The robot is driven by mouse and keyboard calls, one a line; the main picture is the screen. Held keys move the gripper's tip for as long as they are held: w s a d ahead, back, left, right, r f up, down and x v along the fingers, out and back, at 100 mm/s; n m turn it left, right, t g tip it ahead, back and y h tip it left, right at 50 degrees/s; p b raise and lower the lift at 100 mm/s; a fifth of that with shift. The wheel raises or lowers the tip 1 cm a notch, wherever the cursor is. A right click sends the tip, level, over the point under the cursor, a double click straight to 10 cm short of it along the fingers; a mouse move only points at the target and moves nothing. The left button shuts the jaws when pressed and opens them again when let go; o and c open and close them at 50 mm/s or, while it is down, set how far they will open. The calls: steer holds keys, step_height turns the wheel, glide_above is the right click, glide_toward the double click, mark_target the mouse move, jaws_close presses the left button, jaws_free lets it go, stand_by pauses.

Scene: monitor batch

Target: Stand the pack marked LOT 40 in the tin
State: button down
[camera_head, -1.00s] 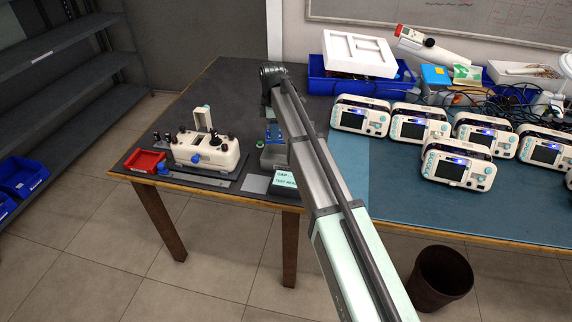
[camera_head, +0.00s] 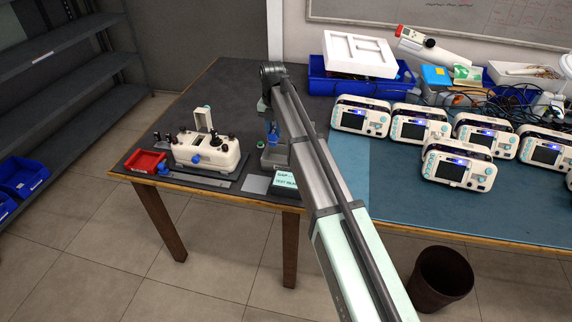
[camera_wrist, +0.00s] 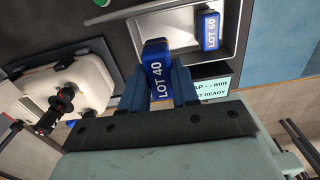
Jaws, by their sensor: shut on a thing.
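My gripper (camera_wrist: 158,90) is shut on the blue pack marked LOT 40 (camera_wrist: 157,68), with one dark blue finger on each side of it. The pack's white lettering faces the wrist camera. The grey metal tin (camera_wrist: 182,28) lies just beyond the pack in the wrist view, and the pack overlaps its near edge. I cannot tell the pack's height over the tin. A second blue pack, LOT 60 (camera_wrist: 210,30), is in the tin at the right. In the head view the tin (camera_head: 272,158) is partly hidden behind my arm.
A cream device with dark knobs (camera_head: 207,152) and a red tray (camera_head: 145,161) stand left of the tin. A pale sign box (camera_head: 285,183) is at the table's front edge, near the tin. Several monitors (camera_head: 459,169) fill the blue mat at right.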

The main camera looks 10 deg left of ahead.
steer(key=shift+f, duration=5)
steer(key=shift+f, duration=0.15)
steer(key=c, duration=0.8)
jaws_free()
steer(key=shift+c, duration=0.2)
step_height(320, 180, up, 12)
steer(key=shift+r, duration=0.15)
